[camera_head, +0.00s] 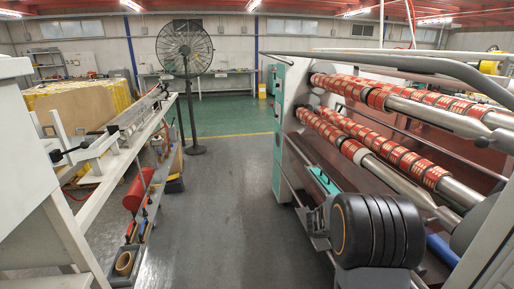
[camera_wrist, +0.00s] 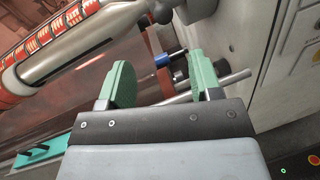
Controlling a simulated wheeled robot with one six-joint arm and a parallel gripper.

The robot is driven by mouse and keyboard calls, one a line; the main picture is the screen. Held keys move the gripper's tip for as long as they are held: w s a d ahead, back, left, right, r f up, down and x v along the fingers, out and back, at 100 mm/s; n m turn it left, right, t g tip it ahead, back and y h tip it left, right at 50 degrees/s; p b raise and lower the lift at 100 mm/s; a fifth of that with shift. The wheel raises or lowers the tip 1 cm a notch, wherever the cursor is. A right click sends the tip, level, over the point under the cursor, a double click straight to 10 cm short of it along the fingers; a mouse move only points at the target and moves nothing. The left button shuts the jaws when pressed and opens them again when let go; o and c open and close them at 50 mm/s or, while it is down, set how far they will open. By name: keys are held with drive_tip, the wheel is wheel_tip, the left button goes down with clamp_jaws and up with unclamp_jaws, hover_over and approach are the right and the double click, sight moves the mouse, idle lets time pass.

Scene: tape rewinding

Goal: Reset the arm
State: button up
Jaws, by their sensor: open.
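My gripper (camera_wrist: 160,76) shows in the wrist view with its two green fingers set wide apart. Nothing is held between the fingers. Behind them are a metal rod, a blue-ended part and a pale machine wall (camera_wrist: 230,35). The rewinding machine stands at the right there, with red-and-gold tape rolls on an upper shaft (camera_head: 405,98) and a lower shaft (camera_head: 385,150). Part of a loaded shaft (camera_wrist: 65,23) also shows at the upper left of the wrist view.
A black fan (camera_head: 185,50) stands at the back. The grey floor aisle (camera_head: 222,220) between bench and machine is clear.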

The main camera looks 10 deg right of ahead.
drive_tip(key=s+a+f+m+y, duration=0.7)
drive_tip(key=a+f+m+y, duration=0.1)
drive_tip(key=a+y, duration=0.1)
drive_tip(key=s+a+r+m+t+y, duration=0.1)
drive_tip(key=a+r+m+t+y, duration=0.1)
drive_tip(key=a, duration=0.8)
drive_tip(key=s+a+r+m+t+y, duration=0.1)
drive_tip(key=a+r+m+t+y, duration=0.2)
drive_tip(key=a, duration=0.7)
drive_tip(key=shift+r+t+y, duration=0.65)
drive_tip(key=shift+t+y, duration=0.55)
drive_tip(key=shift+y, duration=0.7)
drive_tip(key=shift+a, duration=0.1)
drive_tip(key=shift+c, duration=0.3)
